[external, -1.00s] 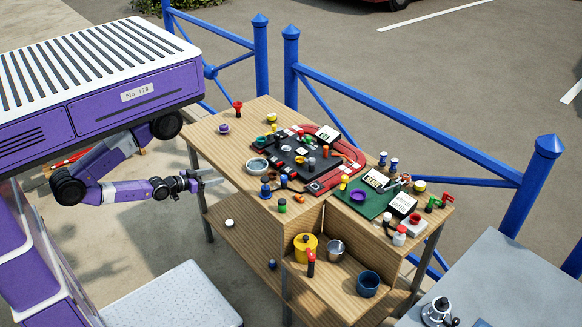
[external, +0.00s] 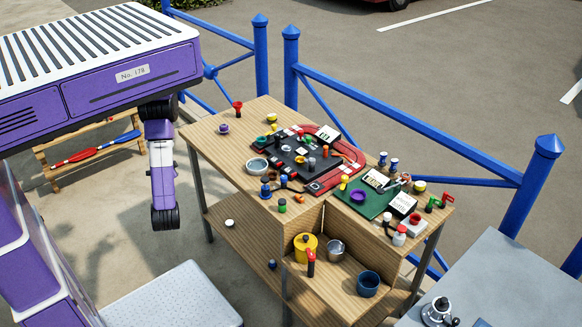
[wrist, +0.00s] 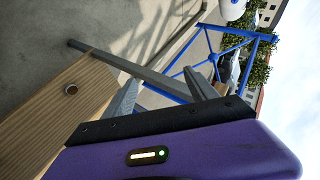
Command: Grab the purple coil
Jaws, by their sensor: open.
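A purple round coil-like piece (external: 358,197) lies on the green mat (external: 376,208) on the right part of the wooden bench in the external view. A smaller purple piece (external: 223,128) stands near the bench's far left corner; I cannot tell from its size what it is. My gripper is out of sight in the external view, where my arm hangs folded left of the bench. In the wrist view my gripper (wrist: 160,75) is open and empty, its two grey fingers apart. No purple coil shows in the wrist view.
The wooden bench (external: 222,155) is crowded with small coloured pieces, a black board (external: 283,163) and a red-edged tray. A lower shelf holds a yellow pot (external: 305,247) and a blue cup (external: 368,284). Blue railings (external: 410,130) run behind. A grey table (external: 520,270) stands at right.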

